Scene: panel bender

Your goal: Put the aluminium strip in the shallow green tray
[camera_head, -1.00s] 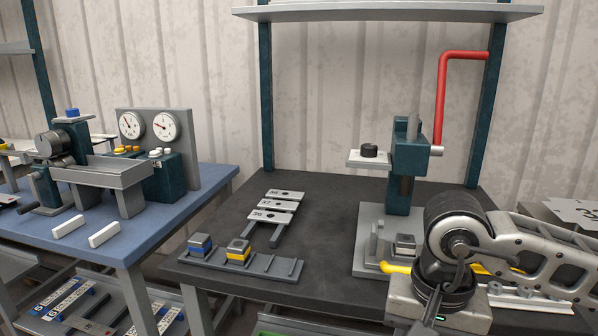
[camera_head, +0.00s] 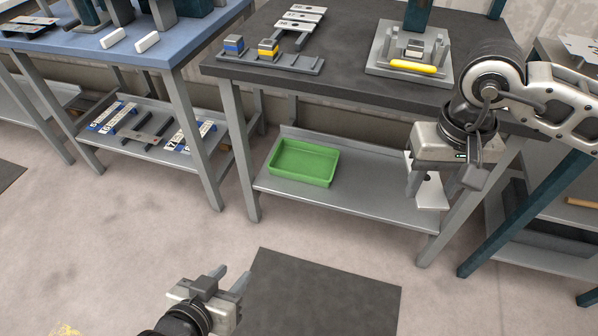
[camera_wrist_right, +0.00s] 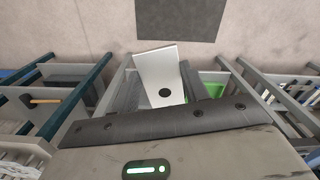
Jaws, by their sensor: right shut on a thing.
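The aluminium strip (camera_head: 432,193) is a pale flat plate with a dark hole, hanging down from my right gripper (camera_head: 415,182). The gripper is shut on it, in front of the workbench, right of the green tray. In the right wrist view, the strip (camera_wrist_right: 158,72) shows between the fingers of my right gripper (camera_wrist_right: 160,88). The shallow green tray (camera_head: 303,163) lies on the bench's lower shelf and looks empty. Part of the tray (camera_wrist_right: 214,90) shows behind a finger in the wrist view. My left gripper (camera_head: 230,278) is open and empty, low over the floor.
The lower shelf (camera_head: 355,203) is clear right of the tray. The dark bench top (camera_head: 330,72) overhangs it, and legs (camera_head: 246,160) stand at its ends. A yellow-handled fixture (camera_head: 412,66) stands on top. A blue table (camera_head: 185,48) is at left.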

